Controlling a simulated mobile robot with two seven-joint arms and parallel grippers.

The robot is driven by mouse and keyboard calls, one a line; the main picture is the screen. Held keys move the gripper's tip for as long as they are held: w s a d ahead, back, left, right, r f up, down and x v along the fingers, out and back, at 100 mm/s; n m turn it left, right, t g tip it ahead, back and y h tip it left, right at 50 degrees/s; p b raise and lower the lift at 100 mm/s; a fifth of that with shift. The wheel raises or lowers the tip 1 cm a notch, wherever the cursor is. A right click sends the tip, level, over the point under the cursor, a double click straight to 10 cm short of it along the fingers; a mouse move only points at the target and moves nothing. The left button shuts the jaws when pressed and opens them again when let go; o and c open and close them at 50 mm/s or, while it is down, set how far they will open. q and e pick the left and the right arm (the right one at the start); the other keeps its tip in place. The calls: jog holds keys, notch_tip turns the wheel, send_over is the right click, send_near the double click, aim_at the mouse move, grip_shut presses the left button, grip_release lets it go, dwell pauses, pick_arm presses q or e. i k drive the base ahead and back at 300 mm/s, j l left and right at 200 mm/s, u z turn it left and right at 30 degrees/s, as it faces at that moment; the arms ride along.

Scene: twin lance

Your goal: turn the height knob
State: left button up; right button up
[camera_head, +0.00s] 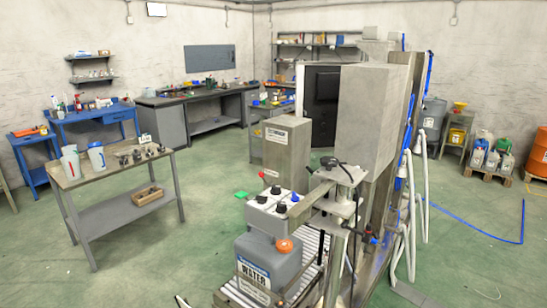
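A machine stands right of centre. At its front is a light control box (270,218) with several knobs on top. They include a black knob (281,208), another black knob (261,198), a third black knob (276,190) and a blue knob (295,197). A small red knob (262,174) stands behind them. A metal stand (340,176) beside the box carries a dark fitting on top. I cannot tell which knob sets the height, as no label on them is readable. Neither of my grippers shows in the head view.
A grey water tank (268,262) with an orange cap (285,246) stands in front of the box. A small table (125,203) with cups is at left. White hoses (411,215) hang at right. A blue line (470,228) lies on the floor. Green floor is open between table and machine.

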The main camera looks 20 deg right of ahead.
aim_at(329, 162)
jog(key=i+l+u, duration=0.1)
jog(key=l+u, duration=0.55)
jog(key=i+l, duration=0.1)
jog(key=l, duration=0.6)
jog(key=i+l, duration=0.1)
jog(key=l, duration=0.6)
jog(key=i+l, duration=0.1)
jog(key=l, duration=1.35)
jog(key=i+l, duration=0.15)
jog(key=l, duration=0.55)
jog(key=i+l, duration=0.1)
jog(key=l, duration=0.6)
